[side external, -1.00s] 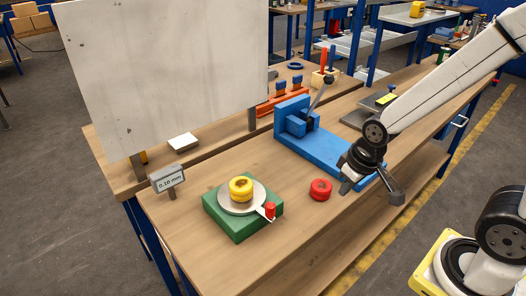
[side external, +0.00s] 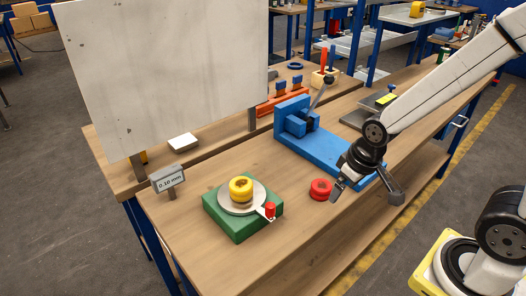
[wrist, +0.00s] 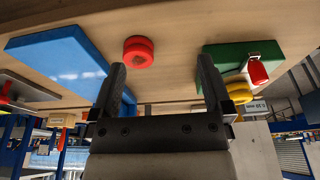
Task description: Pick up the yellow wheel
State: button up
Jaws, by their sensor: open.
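The yellow wheel (side external: 241,187) rests on a round grey plate (side external: 256,196) on top of a green block (side external: 238,230). It also shows at the right in the wrist view (wrist: 238,92), partly hidden by a finger of my gripper. My gripper (side external: 362,190) is open and empty, above the bench to the right of the yellow wheel and well apart from it. In the wrist view my gripper's two fingers (wrist: 163,82) stand wide apart with nothing between them.
A red wheel (side external: 320,189) lies on the bench between the green block and my gripper. A blue vise-like fixture (side external: 325,158) stands behind it. A small red knob (side external: 270,210) is at the plate's edge. A 0.10 mm sign (side external: 168,180) and a large grey panel (side external: 165,75) stand at the left.

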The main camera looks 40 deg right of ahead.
jog(key=w+r+n+t+y, duration=0.15)
jog(key=w+n+t, duration=0.4)
jog(key=w, duration=1.05)
jog(key=n+g+y, duration=0.3)
jog(key=n+y, duration=0.6)
jog(key=y, duration=0.2)
send_near(248, 184)
jog(key=w, duration=0.1)
jog(key=w+a+f, duration=0.2)
jog(key=w, duration=0.1)
jog(key=shift+a, duration=0.25)
jog(key=shift+s+a+f+n+g+y, duration=0.15)
jog(key=shift+s+n+g+y, duration=0.2)
jog(key=shift+s+g, duration=0.45)
jog(key=shift+x, duration=1.35)
jog(key=shift+w, duration=0.2)
jog(key=shift+x, duration=2.6)
